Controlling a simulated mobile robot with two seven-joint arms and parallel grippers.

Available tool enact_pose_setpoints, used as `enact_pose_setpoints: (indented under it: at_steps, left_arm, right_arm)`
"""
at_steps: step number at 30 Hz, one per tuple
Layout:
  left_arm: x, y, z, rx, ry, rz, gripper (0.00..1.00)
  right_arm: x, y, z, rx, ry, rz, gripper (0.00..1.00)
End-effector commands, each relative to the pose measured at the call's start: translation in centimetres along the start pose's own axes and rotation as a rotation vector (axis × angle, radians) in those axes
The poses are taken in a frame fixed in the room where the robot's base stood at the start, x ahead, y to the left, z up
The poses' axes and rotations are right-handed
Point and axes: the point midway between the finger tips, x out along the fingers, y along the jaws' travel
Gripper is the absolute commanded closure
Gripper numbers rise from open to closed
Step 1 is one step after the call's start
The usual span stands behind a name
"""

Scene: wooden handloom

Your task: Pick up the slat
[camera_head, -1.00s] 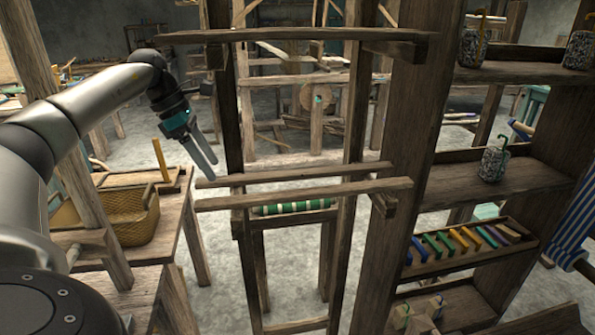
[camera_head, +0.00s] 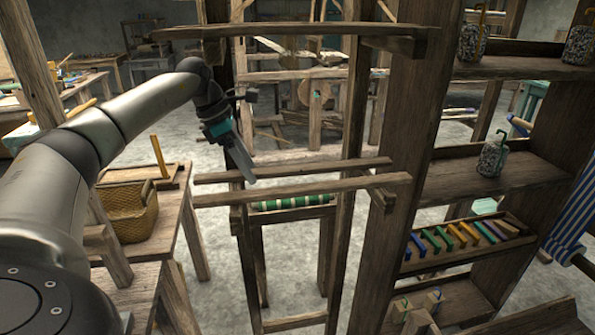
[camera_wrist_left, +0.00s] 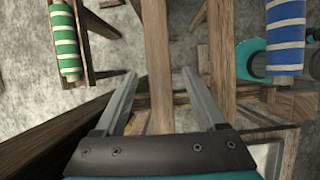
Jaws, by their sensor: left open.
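Two slim wooden slats lie level and nearly parallel across the upright wooden frame in the head view: a rear slat (camera_head: 315,168) and a front slat (camera_head: 315,189). I cannot tell which one the task means. My left gripper (camera_head: 248,176) comes in from the upper left and points down at the left part of the two slats. In the left wrist view my left gripper (camera_wrist_left: 158,75) is open. A wooden bar (camera_wrist_left: 158,45) runs between its fingers in that picture, with a gap on each side. Whether it is within the fingers' depth is unclear. My right gripper is not seen.
A higher wooden bar (camera_head: 300,35) crosses above the slats. A green-striped roll (camera_head: 290,202) sits below them. A basket (camera_head: 128,211) is on the left table.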

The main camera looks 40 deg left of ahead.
Motion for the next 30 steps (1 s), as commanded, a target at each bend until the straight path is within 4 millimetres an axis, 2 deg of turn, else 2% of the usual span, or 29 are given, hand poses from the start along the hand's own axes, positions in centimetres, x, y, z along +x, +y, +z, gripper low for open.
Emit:
enact_pose_setpoints:
  at_steps: [2,21,30]
  left_arm:
    - [-0.02,-0.01,0.02,0.0,0.0,0.0,0.29]
    - [-0.07,0.01,-0.02,0.0,0.0,0.0,1.0]
    - [-0.08,0.02,-0.02,0.0,0.0,0.0,1.0]
  right_arm:
    - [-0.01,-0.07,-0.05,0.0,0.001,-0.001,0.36]
    - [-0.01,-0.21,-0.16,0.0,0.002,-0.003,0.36]
    - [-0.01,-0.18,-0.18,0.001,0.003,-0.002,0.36]
